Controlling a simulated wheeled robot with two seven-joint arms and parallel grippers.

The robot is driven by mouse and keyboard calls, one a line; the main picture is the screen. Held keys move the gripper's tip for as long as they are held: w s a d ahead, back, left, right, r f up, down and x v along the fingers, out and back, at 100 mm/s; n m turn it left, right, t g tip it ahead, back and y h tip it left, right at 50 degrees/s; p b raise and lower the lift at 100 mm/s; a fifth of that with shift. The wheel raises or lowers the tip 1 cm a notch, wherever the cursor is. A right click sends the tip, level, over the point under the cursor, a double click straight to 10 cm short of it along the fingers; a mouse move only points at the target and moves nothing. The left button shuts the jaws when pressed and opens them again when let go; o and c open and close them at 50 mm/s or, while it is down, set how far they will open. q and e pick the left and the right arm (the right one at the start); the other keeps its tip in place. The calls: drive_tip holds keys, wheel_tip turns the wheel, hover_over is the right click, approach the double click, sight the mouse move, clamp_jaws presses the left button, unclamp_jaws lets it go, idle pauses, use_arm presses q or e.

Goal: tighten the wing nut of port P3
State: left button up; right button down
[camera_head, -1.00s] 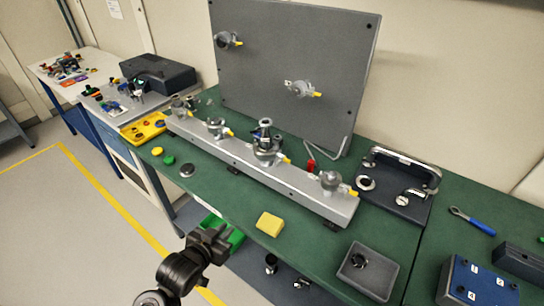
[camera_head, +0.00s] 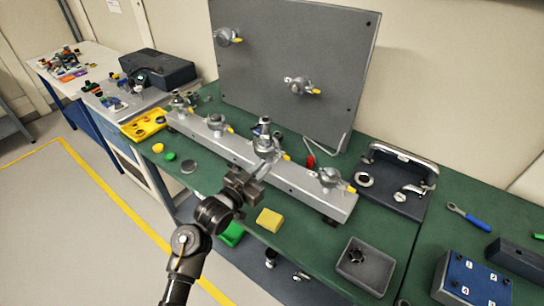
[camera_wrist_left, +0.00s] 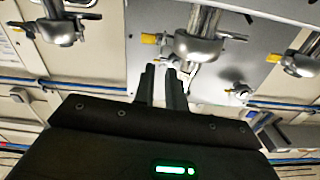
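A long silver bar (camera_head: 298,187) carries a row of ports with clamps and yellow tags; I cannot read their labels. The third port from the left (camera_head: 266,146) has a taller metal fitting stacked on it. My left gripper (camera_head: 257,177) is just in front of and below this port in the head view. In the left wrist view its two dark fingers (camera_wrist_left: 163,72) are a little apart and empty, with a clamped fitting (camera_wrist_left: 198,47) just beyond their tips. That clamp has a yellow tag (camera_wrist_left: 150,39) on one side. The wing nut itself is hard to make out. My right gripper is out of view.
A grey panel (camera_head: 300,45) with two ports stands behind the bar. A yellow block (camera_head: 269,220), an open grey bin (camera_head: 364,268) and a dark holder with a handle (camera_head: 386,190) are nearby. A blue-handled wrench (camera_head: 470,218) lies at the right on the green bench.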

sight(277, 158)
use_arm(q)
drive_tip(key=p+x, duration=0.1)
drive_tip(key=x, duration=0.4)
drive_tip(key=shift+w+d, duration=0.15)
drive_tip(key=shift+w, duration=0.05)
clamp_jaws()
